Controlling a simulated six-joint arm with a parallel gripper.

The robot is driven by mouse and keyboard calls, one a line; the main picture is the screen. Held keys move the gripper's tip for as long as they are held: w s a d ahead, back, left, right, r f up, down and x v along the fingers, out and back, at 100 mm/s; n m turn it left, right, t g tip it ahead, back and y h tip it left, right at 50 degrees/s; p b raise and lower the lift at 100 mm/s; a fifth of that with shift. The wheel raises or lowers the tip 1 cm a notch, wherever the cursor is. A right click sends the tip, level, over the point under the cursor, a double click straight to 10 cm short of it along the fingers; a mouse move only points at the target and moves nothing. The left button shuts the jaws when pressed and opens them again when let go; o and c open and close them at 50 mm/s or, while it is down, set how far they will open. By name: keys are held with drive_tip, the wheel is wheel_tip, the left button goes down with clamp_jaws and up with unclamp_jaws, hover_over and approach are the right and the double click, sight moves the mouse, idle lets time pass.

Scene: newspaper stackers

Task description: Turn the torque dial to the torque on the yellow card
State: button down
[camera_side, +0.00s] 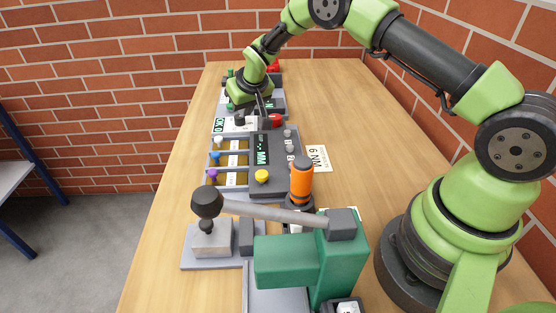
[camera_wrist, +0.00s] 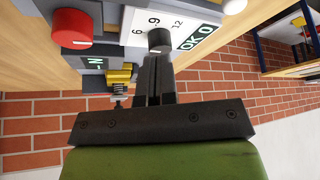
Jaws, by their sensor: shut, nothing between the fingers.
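The torque dial is a small black knob (camera_wrist: 160,40) on a white plate (camera_wrist: 135,25) marked 6, 9 and 12. In the side view the dark knob (camera_side: 240,120) shows small on its plate. My gripper (camera_wrist: 155,60) is shut and empty, its fingertips right at the knob in the wrist view; I cannot tell whether they touch it. In the side view my gripper (camera_side: 261,108) is beside the plate at the far part of the bench. A pale card (camera_side: 318,157) right of the grey box appears to read 6 NM.
A red knob (camera_wrist: 72,27) and a brass fitting (camera_wrist: 120,75) are close to my gripper. A green OK 0 display (camera_wrist: 197,38) adjoins the plate. Nearer are a grey box (camera_side: 270,187), an orange handle (camera_side: 302,180) and a green press (camera_side: 340,255). The bench's right side is mostly clear.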

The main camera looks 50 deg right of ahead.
sight(247, 128)
drive_tip(key=shift+f, duration=1.8)
drive_tip(key=shift+d, duration=0.3)
drive_tip(key=shift+s+f, duration=0.1)
drive_tip(key=shift+s, duration=0.05)
drive_tip(key=shift+s+a, duration=0.15)
drive_tip(key=shift+s, duration=0.1)
wheel_tip(247, 128, up, 6)
drive_tip(key=shift+a, duration=0.1)
